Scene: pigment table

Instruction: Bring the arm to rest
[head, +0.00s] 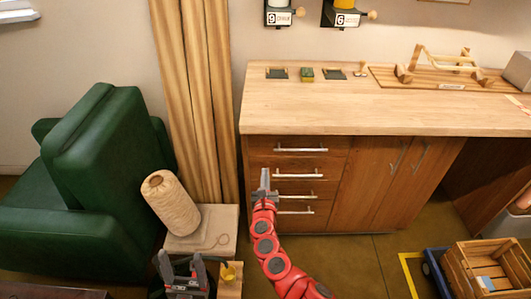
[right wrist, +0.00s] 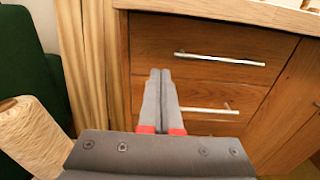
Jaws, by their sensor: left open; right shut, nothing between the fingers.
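My right gripper (head: 265,178) is at the end of the red arm in the head view, raised in front of the drawer unit. Its fingers lie together with nothing between them, as the right wrist view (right wrist: 160,75) also shows. Its tips overlap the left part of the drawer fronts; I cannot tell the gap to them. My left gripper (head: 181,268) is at the bottom of the head view, its dark fingers spread apart and empty, in front of the small side table. Most of the left arm is out of view.
A wooden workbench (head: 370,112) has drawers with metal handles (head: 300,150). A green armchair (head: 95,160) stands left, a wooden crate (head: 487,272) at lower right. Floor between is clear.

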